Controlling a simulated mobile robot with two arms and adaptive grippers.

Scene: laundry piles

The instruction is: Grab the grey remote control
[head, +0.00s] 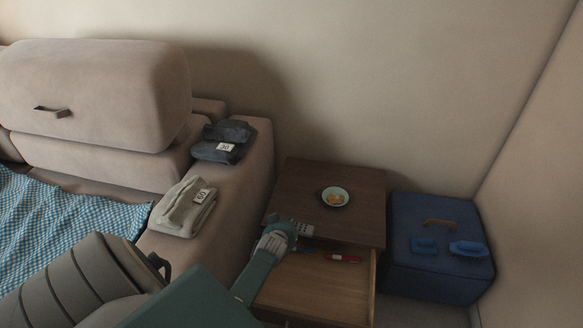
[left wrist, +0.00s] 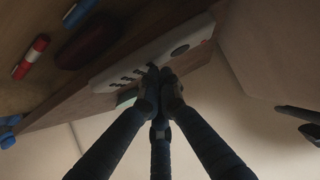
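The grey remote control (head: 300,228) is at the end of my left arm, above the back left part of the open drawer (head: 318,290). My left gripper (head: 279,232) meets the remote at its near end. In the left wrist view the remote (left wrist: 185,40) is pale grey with dark buttons and a dark oval. The left fingertips (left wrist: 158,76) are closed together on its lower edge, and they hide part of it. The remote looks clear of the drawer floor. My right gripper is in neither view.
The brown nightstand (head: 291,187) bears a green bowl (head: 335,196). A red object (head: 342,258) lies in the drawer. A blue box (head: 437,273) stands at the right. The sofa armrest (head: 251,184), with folded clothes, is close on the left.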

